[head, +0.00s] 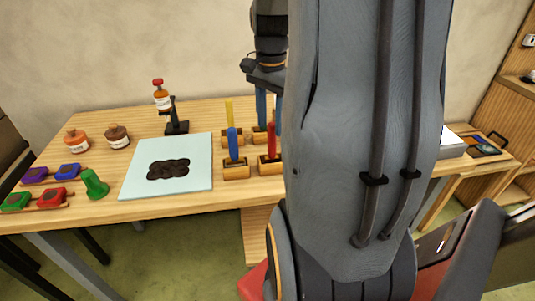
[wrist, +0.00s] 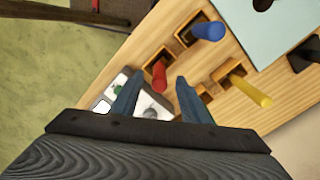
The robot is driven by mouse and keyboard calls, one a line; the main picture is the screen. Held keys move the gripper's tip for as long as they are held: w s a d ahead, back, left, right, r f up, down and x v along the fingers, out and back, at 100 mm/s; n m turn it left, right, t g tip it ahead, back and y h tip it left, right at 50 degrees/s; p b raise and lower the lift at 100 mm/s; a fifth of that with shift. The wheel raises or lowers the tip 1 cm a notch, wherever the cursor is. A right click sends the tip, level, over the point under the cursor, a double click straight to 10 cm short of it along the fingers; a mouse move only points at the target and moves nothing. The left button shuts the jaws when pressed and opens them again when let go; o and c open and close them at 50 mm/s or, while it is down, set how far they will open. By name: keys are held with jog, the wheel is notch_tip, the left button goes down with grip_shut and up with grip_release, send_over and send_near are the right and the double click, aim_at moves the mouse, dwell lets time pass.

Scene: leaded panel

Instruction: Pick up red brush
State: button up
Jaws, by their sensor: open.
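The red brush (head: 271,141) stands upright in a small wooden holder (head: 269,168) near the table's front edge. In the wrist view, the red brush (wrist: 158,74) appears between the tips of my two blue fingers. My gripper (head: 268,115) is open and points down, above and behind the red brush in the head view. In the wrist view my gripper (wrist: 158,80) has nothing clamped in it. I cannot tell how far the tips are above the brush.
A blue brush (head: 233,144) and a yellow brush (head: 229,109) stand in neighbouring holders. A pale blue panel (head: 195,145) with a dark patch lies left of them. A bottle on a stand (head: 162,97), jars and coloured blocks are farther left. My arm hides the table's right part.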

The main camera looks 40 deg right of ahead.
aim_at(271, 138)
jog(key=shift+d+f+p, duration=0.2)
jog(key=shift+f+p, duration=0.75)
jog(key=shift+f, duration=2.2)
grip_shut()
jog(key=shift+r, duration=0.1)
notch_tip(271, 138, up, 10)
jog(key=shift+f+b, duration=0.1)
jog(key=shift+b, duration=0.95)
